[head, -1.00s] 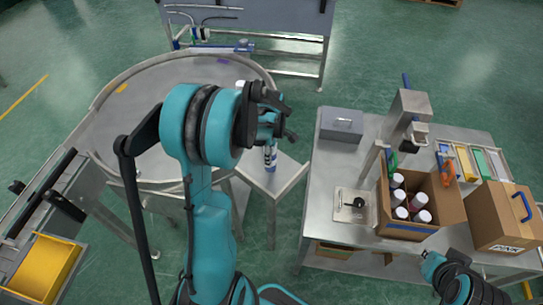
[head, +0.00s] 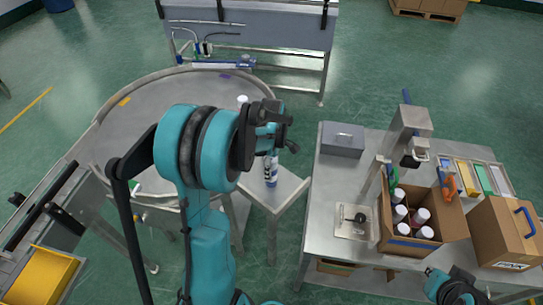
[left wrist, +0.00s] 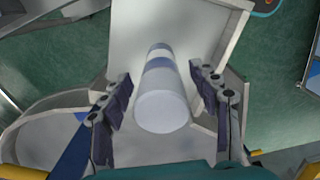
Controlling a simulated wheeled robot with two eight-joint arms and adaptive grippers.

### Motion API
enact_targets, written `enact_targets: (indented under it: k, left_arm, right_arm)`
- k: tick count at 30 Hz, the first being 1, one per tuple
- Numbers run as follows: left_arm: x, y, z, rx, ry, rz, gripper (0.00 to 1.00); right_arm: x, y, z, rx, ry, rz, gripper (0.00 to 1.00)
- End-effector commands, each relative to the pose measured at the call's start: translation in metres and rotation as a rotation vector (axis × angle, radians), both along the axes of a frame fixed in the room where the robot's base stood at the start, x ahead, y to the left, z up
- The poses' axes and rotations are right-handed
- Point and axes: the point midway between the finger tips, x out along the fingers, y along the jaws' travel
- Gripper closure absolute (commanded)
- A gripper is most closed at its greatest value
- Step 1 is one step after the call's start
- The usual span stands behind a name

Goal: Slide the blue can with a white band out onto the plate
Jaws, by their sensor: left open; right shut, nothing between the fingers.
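The blue can with a white band (head: 271,172) stands upright on the small square metal plate (head: 287,193) between the round table and the workbench. My left gripper (left wrist: 162,108) is open, with a finger on each side of the can and gaps visible. In the head view my left wrist hides part of the can. My right gripper (head: 433,278) is shut and empty at the workbench's front edge.
A round metal table (head: 135,120) lies left of the plate, with a white-topped object (head: 242,99) on it. The workbench (head: 330,190) at right holds a grey box (head: 343,140), an open carton (head: 410,249) of several cans, a press (head: 408,125) and a closed carton (head: 503,235).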

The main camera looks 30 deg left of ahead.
Motion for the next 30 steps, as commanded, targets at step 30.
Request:
enact_targets:
  k: [30]
  left_arm:
    - [0.0,0.0,0.099,0.0,0.0,0.0,0.39]
  right_arm:
    - [0.0,0.0,0.0,0.0,0.0,0.0,1.0]
